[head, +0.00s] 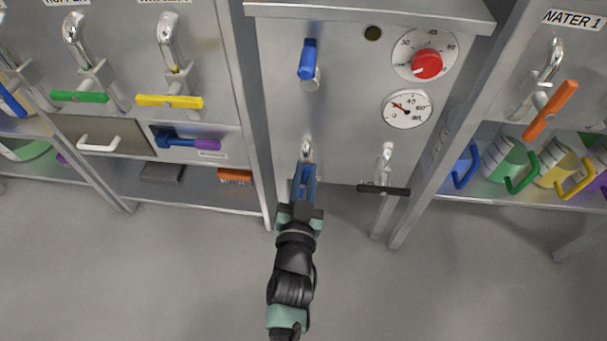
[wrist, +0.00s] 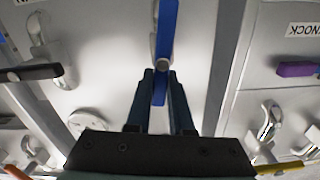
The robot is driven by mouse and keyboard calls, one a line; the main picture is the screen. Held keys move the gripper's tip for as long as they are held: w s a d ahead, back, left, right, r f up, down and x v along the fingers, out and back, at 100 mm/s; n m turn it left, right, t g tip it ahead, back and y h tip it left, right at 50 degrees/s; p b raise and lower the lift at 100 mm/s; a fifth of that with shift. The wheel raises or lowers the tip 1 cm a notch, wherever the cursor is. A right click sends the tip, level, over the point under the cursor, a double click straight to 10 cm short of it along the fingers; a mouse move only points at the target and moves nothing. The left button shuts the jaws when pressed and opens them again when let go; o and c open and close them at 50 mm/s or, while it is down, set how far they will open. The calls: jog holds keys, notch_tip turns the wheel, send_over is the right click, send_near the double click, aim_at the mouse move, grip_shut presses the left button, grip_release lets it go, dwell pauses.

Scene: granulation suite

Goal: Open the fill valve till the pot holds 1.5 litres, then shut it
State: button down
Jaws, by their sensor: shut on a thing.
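My gripper (head: 303,192) is at the front of the middle steel cabinet, shut on a blue valve handle (wrist: 168,30). The handle stands upright between the fingers, in line with its chrome tap (head: 307,149); the fingers hide part of it. I see no label on this valve. On the same cabinet, a round gauge (head: 407,109) has a red needle pointing up and left; its reading is too small to tell. No vessel shows clearly under the held tap, and I cannot tell which thing is the pot.
The cabinet also has another blue lever (head: 307,58), a red dial knob (head: 427,65) and a black crosswise handle (head: 383,190). Green (head: 79,97) and yellow (head: 170,101) tap handles are at left, an orange one (head: 551,109) at right. Open floor lies in front.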

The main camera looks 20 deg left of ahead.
jog(key=f+m+b, duration=0.1)
jog(key=m, duration=0.4)
jog(key=d+m+b, duration=0.1)
jog(key=m+b, duration=0.1)
jog(key=m, duration=0.3)
jog(key=d+f+m+b, duration=0.1)
jog(key=m+b, duration=0.1)
jog(key=m, duration=0.4)
jog(key=shift+w+d+f, duration=0.1)
jog(key=shift+w+f, duration=0.2)
jog(key=shift+f, duration=0.05)
jog(key=c, duration=0.8)
grip_release()
jog(key=b+v, duration=0.2)
jog(key=v, duration=1.1)
